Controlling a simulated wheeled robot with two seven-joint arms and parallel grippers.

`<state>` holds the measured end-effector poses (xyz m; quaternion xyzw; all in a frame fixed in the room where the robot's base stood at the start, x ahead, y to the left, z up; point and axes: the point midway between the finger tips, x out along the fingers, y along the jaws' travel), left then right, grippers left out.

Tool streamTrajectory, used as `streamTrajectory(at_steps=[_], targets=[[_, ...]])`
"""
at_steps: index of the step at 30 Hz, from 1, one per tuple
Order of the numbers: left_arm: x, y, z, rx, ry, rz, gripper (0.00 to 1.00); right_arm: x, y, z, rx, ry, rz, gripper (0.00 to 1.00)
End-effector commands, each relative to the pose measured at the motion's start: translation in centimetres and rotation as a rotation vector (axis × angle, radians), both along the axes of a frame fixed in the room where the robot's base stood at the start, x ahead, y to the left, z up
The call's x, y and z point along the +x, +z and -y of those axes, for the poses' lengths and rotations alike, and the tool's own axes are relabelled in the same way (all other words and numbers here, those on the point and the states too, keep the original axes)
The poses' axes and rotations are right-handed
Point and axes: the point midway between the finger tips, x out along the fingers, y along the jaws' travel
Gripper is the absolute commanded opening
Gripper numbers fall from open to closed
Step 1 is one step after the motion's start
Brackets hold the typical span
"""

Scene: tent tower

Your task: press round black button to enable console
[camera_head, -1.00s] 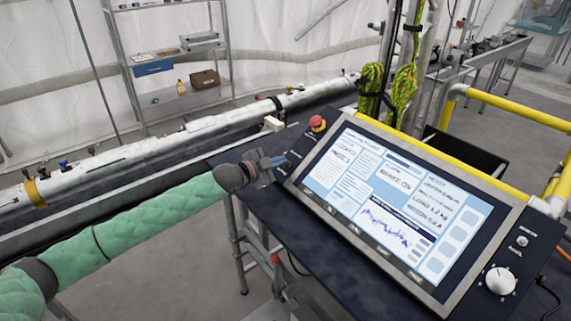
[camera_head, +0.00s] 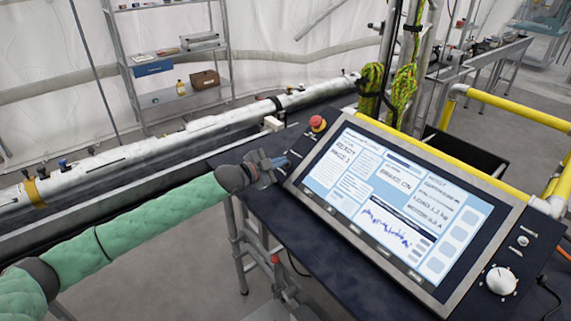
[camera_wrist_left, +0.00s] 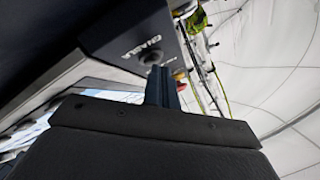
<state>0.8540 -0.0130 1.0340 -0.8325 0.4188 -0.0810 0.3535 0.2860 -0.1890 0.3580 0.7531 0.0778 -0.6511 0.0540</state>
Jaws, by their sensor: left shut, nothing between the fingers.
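The console (camera_head: 390,210) is a tilted panel with a large lit screen on a dark table. Its top-left field appears to read READY. My left gripper (camera_head: 281,161) is at the console's left edge, fingers shut and empty. In the left wrist view, the round black button (camera_wrist_left: 152,58) sits on the dark panel beside upside-down lettering that looks like ENABLE. The shut fingertips of the left gripper (camera_wrist_left: 159,70) are right at the button and overlap it; I cannot tell whether they touch. In the head view the gripper hides the button. My right gripper is not in view.
A red emergency knob (camera_head: 318,124) stands at the console's upper-left corner. A white dial (camera_head: 501,280) is at its lower right. Yellow rails (camera_head: 515,111) run behind and to the right. A long pale pipe (camera_head: 150,150) lies behind my left arm.

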Motion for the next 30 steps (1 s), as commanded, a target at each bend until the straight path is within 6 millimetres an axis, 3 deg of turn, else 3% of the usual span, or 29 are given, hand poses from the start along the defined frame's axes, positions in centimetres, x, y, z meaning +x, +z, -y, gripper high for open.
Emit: streamTrajectory(at_steps=[30], targets=[[-0.6,1.7,-0.9,0.0,0.0,0.0,0.0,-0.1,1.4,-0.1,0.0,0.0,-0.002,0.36]])
